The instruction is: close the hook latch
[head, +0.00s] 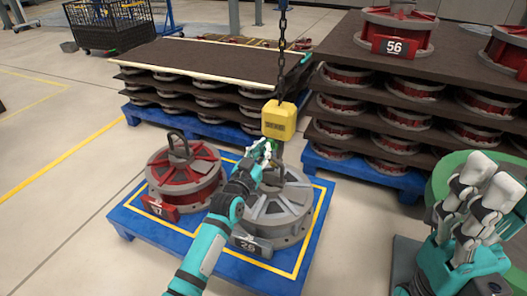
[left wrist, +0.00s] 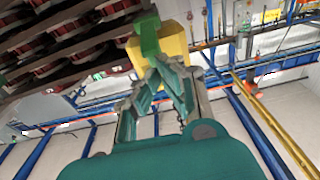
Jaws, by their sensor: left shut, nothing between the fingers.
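The yellow hook block (head: 279,120) hangs on a chain (head: 282,45) above a grey round part (head: 275,208) marked 26. In the left wrist view, a green piece, which looks like the hook or its latch (left wrist: 149,40), stands in front of the yellow block (left wrist: 172,42). My left gripper (head: 265,150) is just below the block, shut and empty. In the left wrist view its fingertips (left wrist: 165,65) are close under the green piece; I cannot tell whether they touch. The hook's lower part is largely hidden in the head view. My right gripper (head: 475,190) is at the right, its fingertips unclear.
A red round part (head: 185,178) with a handle shares the blue pallet (head: 130,215) with the grey part. Stacked pallets of parts (head: 205,60) stand behind, with a taller stack (head: 345,45) at the right. The floor at the left is clear.

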